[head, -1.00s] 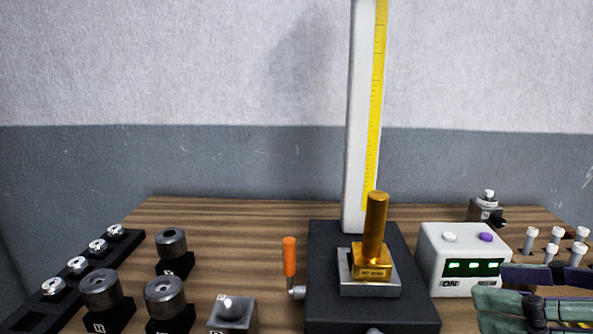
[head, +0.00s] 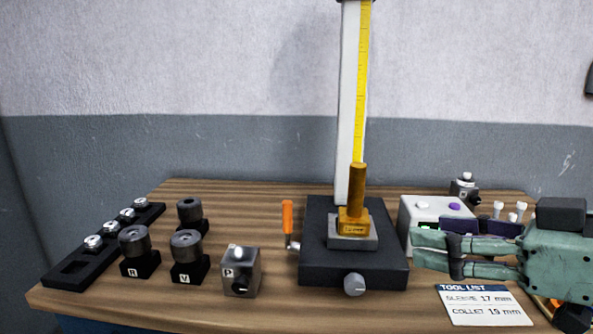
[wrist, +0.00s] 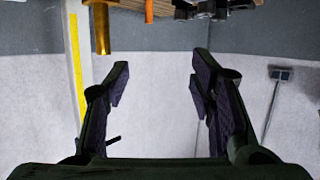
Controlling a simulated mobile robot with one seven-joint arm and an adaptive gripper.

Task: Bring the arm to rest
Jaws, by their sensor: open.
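My gripper (head: 455,255) is at the right of the head view, above the right part of the bench, its fingers pointing left. In the wrist view my gripper (wrist: 160,85) is open, with nothing between its fingers. The fingers hide part of the white control box (head: 412,212) in the head view. A gold cylinder on a gold block (head: 355,195) stands upright on the black-based height gauge (head: 315,265). It also shows at the top left of the wrist view (wrist: 102,30), apart from the fingers.
The wooden bench (head: 250,190) holds several dark round tools on blocks (head: 186,245) and a black rack (head: 75,265) at left. A grey block marked P (head: 241,272) stands near the front. A tool list card (head: 482,305) lies below my gripper. White-topped pegs (head: 510,210) stand behind it.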

